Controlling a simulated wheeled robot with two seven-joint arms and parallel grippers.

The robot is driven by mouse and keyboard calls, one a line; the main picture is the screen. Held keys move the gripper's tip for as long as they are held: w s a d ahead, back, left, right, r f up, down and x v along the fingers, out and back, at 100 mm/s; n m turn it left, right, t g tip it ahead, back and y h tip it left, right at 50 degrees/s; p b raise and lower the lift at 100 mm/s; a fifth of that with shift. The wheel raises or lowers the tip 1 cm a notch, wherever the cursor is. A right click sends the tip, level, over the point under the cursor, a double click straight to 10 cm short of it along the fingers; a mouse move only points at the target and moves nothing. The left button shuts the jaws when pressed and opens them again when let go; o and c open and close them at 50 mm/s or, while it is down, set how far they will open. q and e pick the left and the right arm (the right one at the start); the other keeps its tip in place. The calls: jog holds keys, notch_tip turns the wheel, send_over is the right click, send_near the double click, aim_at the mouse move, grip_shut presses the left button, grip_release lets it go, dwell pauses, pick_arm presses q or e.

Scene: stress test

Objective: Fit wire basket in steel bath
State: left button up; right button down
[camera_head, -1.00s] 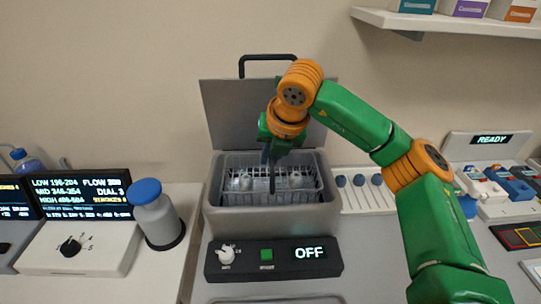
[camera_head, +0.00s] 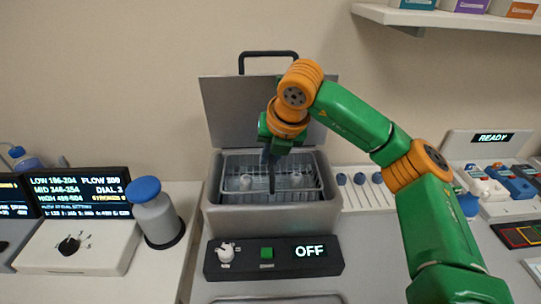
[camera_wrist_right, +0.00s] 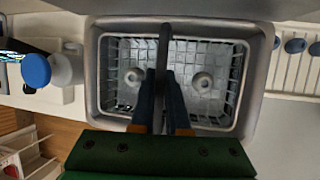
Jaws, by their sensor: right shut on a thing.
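The steel bath (camera_head: 262,218) is a grey open-topped box with its lid (camera_head: 235,110) raised behind it. The wire basket (camera_head: 308,190) sits inside the bath opening, its rim close to the bath's rim. It also shows in the right wrist view (camera_wrist_right: 236,80), inside the bath walls, with two round pale items in it. My right gripper (camera_head: 270,160) points down over the basket's middle. In the wrist view its blue fingers (camera_wrist_right: 160,100) are shut on the basket's dark central handle. Whether the basket rests on the bath floor is hidden. My left gripper is out of view.
A control panel (camera_head: 225,270) reading OFF is in front of the bath. A blue-capped bottle (camera_head: 156,218) and a display unit (camera_head: 90,195) stand to the left. A white rack with blue knobs (camera_head: 360,198) stands to the right. A shelf (camera_head: 450,19) hangs at the upper right.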

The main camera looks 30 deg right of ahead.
jog(key=shift+f+b, duration=1.6)
jog(key=shift+f, duration=0.1)
dwell(1.5)
dwell(0.4)
jog(key=c, duration=1.2)
grip_release()
jog(key=shift+r, duration=0.1)
jog(key=shift+r+p, duration=1.75)
jog(key=shift+r, duration=0.25)
jog(key=o, duration=0.6)
jog(key=shift+f, duration=0.1)
